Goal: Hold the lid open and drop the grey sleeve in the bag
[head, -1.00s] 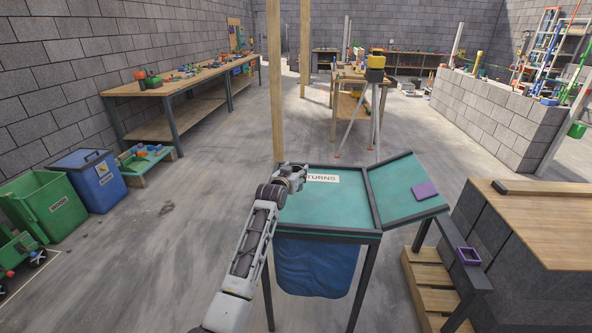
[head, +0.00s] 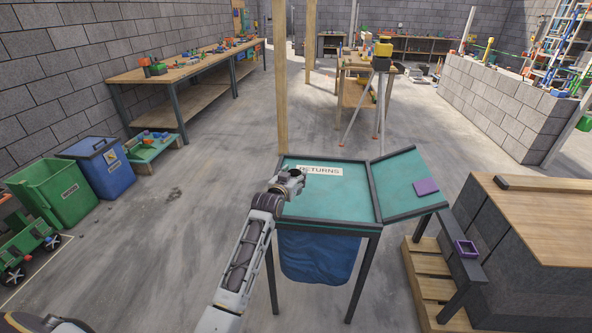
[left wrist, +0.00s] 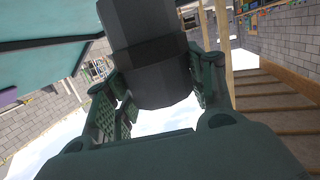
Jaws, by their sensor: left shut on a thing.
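The bag stand has a teal lid (head: 330,198) with a dark frame and a RETURNS label; the lid lies flat and closed. The blue bag (head: 318,258) hangs beneath it, its mouth hidden. My left gripper (head: 291,178) is over the lid's left side. In the left wrist view its green fingers (left wrist: 160,108) are shut on a dark grey faceted piece (left wrist: 152,75), which looks like the grey sleeve. The lid's teal panel (left wrist: 45,65) shows at upper left there, apart from the piece. My right gripper is not in view.
A tilted side panel (head: 405,182) holds a purple square (head: 426,186). A wooden post (head: 282,90) stands just behind the stand. A low bench with a purple open box (head: 466,248) and a block wall are at right.

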